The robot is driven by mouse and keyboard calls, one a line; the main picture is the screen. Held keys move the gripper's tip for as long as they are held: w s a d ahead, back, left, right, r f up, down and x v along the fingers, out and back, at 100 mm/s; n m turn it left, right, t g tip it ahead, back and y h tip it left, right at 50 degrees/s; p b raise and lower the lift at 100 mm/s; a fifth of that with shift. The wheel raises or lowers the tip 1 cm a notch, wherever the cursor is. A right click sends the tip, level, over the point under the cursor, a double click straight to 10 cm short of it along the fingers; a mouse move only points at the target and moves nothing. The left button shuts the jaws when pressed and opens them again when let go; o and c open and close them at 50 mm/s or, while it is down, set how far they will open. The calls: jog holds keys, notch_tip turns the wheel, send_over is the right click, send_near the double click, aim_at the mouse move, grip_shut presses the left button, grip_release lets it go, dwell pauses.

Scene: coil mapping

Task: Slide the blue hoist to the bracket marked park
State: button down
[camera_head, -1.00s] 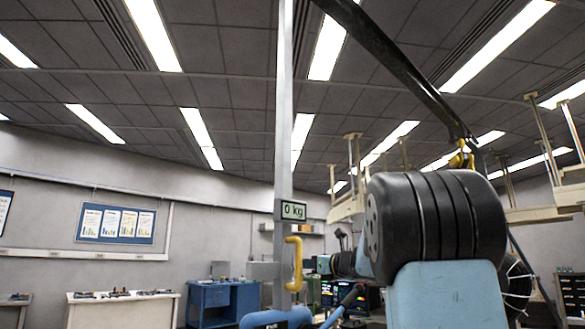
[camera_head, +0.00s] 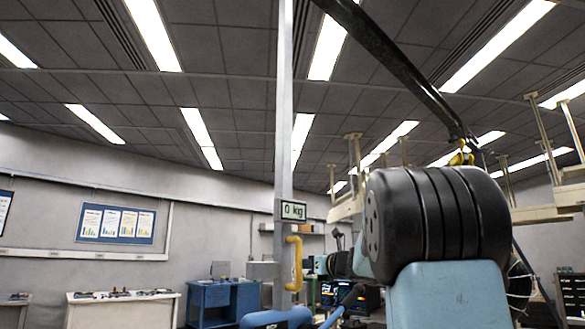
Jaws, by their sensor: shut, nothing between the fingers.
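I cannot pick out the blue hoist with certainty. A grey upright post (camera_head: 284,130) with a small "0 kg" display (camera_head: 292,211) and a yellow handle (camera_head: 296,262) stands left of my arm, and blue tubing (camera_head: 272,318) shows at its foot. A black boom (camera_head: 400,75) slants down from the top, with a yellow hook (camera_head: 462,158) just above my arm's black joint. No bracket marked park can be read in this view. My gripper is not seen. My arm's large black joint and light blue link fill the lower right and hide what lies behind.
Cream overhead beams (camera_head: 540,214) with upright posts hang at the right. A blue cabinet (camera_head: 222,300) and a white workbench (camera_head: 122,308) stand along the far left wall. A blue notice board (camera_head: 115,224) hangs above the bench. The floor is mostly out of sight.

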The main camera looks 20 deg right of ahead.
jog(key=shift+s+a, duration=0.75)
jog(key=shift+a, duration=1.25)
jog(key=shift+s+a, duration=0.7)
jog(key=shift+a, duration=1.3)
jog(key=shift+s+a, duration=0.75)
jog(key=shift+a, duration=1.25)
jog(key=s+a, duration=0.2)
jog(key=a, duration=0.4)
jog(key=s+a, duration=0.2)
jog(key=a, duration=0.5)
jog(key=shift+s, duration=0.35)
jog(key=shift+a, duration=0.1)
jog(key=s+a, duration=0.5)
jog(key=a, duration=0.8)
jog(key=shift+a, duration=0.15)
